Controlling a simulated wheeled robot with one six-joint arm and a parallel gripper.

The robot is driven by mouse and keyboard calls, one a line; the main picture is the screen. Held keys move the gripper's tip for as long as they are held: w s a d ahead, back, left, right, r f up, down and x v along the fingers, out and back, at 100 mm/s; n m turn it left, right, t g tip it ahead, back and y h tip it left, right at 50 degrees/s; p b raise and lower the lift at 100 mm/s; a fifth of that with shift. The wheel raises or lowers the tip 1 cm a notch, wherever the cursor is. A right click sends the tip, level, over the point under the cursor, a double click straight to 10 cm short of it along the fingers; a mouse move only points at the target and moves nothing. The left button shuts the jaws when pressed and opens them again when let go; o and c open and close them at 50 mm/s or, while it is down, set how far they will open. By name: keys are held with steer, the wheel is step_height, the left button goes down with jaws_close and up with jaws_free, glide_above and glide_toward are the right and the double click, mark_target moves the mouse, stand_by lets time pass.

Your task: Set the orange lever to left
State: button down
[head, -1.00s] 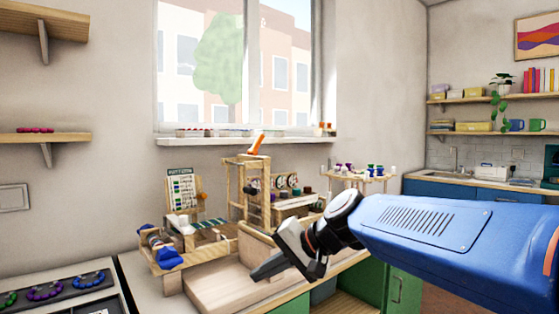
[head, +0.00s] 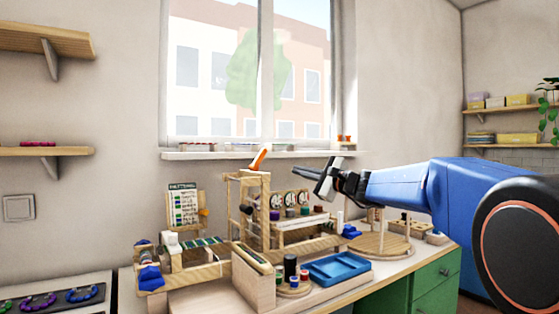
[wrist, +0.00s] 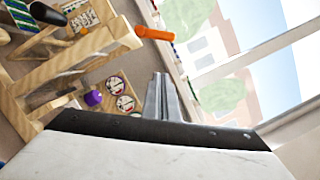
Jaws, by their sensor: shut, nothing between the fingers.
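The orange lever (head: 258,159) sticks up from the top of a wooden frame (head: 248,205) on the counter, tilted with its tip toward the right in the head view. In the wrist view the orange lever (wrist: 155,34) shows at the upper middle, on the end of a wooden beam (wrist: 75,67). My gripper (head: 297,174) is to the right of the lever at about its height, pointing left, with a visible gap between them. In the wrist view my gripper's fingers (wrist: 163,85) are together and hold nothing.
A blue tray (head: 340,268), several spools and a round wooden stand (head: 378,243) occupy the counter right of the frame. A pattern card (head: 184,207) stands to its left. The window sill (head: 215,155) runs behind. The air between gripper and lever looks clear.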

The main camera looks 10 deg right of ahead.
mark_target(259, 160)
steer(key=shift+w+d+r, duration=0.1)
steer(key=shift+w+d, duration=0.05)
steer(key=shift+d, duration=0.15)
steer(key=w+a+r, duration=0.3)
steer(key=w+a, duration=0.4)
steer(key=a, duration=0.1)
steer(key=shift+w+r, duration=0.3)
steer(key=shift+r, duration=0.05)
